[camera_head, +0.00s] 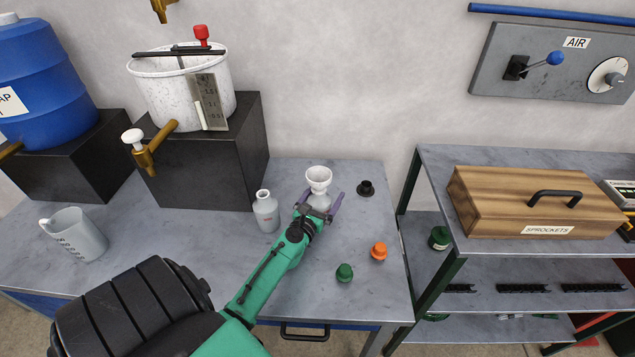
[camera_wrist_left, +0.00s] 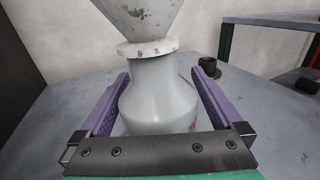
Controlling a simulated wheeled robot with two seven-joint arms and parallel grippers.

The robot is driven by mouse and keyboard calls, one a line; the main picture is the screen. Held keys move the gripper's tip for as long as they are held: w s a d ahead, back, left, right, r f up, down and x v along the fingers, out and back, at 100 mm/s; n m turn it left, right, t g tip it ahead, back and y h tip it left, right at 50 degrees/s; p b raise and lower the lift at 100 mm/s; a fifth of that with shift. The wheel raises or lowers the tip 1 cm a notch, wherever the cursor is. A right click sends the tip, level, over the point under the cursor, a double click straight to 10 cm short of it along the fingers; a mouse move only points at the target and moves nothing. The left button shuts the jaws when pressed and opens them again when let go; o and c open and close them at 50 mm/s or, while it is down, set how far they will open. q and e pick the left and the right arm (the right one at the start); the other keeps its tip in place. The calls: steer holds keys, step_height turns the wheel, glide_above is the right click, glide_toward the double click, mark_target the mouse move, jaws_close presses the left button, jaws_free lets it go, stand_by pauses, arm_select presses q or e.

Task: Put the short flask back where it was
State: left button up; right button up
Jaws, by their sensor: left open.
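A grey flask (camera_head: 319,203) with a white funnel (camera_head: 319,178) in its mouth stands upright on the grey bench. My left gripper (camera_head: 320,196) is open, with one purple finger on each side of this flask. The left wrist view shows the flask body (camera_wrist_left: 160,98) between the fingers, with small gaps visible, and the funnel (camera_wrist_left: 140,18) above its neck rim. A second grey flask (camera_head: 265,212), with no funnel, stands upright just left of the gripper. I cannot tell for sure which of the two is the short one. My right gripper is out of view.
A black cap (camera_head: 366,188), an orange cap (camera_head: 379,252) and a green cap (camera_head: 344,273) lie on the bench to the right. A grey jug (camera_head: 74,235) stands at left. A white bucket with a brass tap (camera_head: 152,150) sits on a dark block (camera_head: 210,165) behind.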

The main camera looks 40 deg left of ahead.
arm_select(q)
steer(key=b+v, duration=0.1)
steer(key=v, duration=0.2)
steer(key=b+v, duration=0.1)
steer(key=v, duration=0.3)
steer(key=b+v, duration=0.1)
steer(key=v, duration=0.3)
steer(key=shift+s+f, duration=0.1)
steer(key=shift+f, duration=0.15)
steer(key=shift+s+r, duration=0.15)
steer(key=shift+s, duration=0.15)
steer(key=shift+r, duration=0.15)
